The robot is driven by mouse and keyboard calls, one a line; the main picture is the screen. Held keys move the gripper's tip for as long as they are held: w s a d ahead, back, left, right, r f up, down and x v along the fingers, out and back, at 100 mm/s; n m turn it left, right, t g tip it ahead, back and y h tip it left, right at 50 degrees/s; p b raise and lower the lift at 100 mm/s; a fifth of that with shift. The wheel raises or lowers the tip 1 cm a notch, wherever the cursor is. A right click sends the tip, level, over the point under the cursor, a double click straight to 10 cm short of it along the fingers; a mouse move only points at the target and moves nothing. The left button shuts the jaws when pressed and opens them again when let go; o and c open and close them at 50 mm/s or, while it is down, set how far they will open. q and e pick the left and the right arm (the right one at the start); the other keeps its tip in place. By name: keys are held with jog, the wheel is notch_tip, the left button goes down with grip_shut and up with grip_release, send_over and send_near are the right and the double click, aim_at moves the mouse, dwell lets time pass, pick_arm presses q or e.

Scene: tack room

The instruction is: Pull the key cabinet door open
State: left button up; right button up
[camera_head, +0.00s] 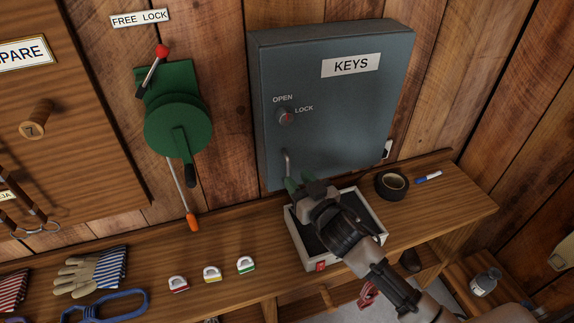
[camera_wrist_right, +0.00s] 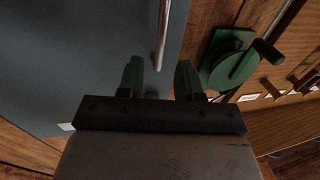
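The grey-blue key cabinet (camera_head: 345,110), labelled KEYS, hangs on the plank wall, and its door looks shut. A slim metal handle (camera_head: 287,163) is low on the door's left side. My right gripper (camera_head: 300,183) is at the cabinet's lower left, by the handle's lower end. In the right wrist view its two green fingers (camera_wrist_right: 159,66) are apart, and the handle (camera_wrist_right: 163,30) runs down toward the gap between them. Contact cannot be told. My left gripper is not in view.
A grey-rimmed tray (camera_head: 375,214) stands on the wooden shelf (camera_head: 455,190) under my right gripper. A tape roll (camera_head: 391,185) and blue marker (camera_head: 428,177) lie right of it. A green crank winch (camera_head: 178,125) is on the wall to the left.

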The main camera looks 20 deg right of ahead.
aim_at(289, 170)
jog(key=shift+p+x, duration=0.35)
jog(key=shift+x, duration=2.2)
grip_shut()
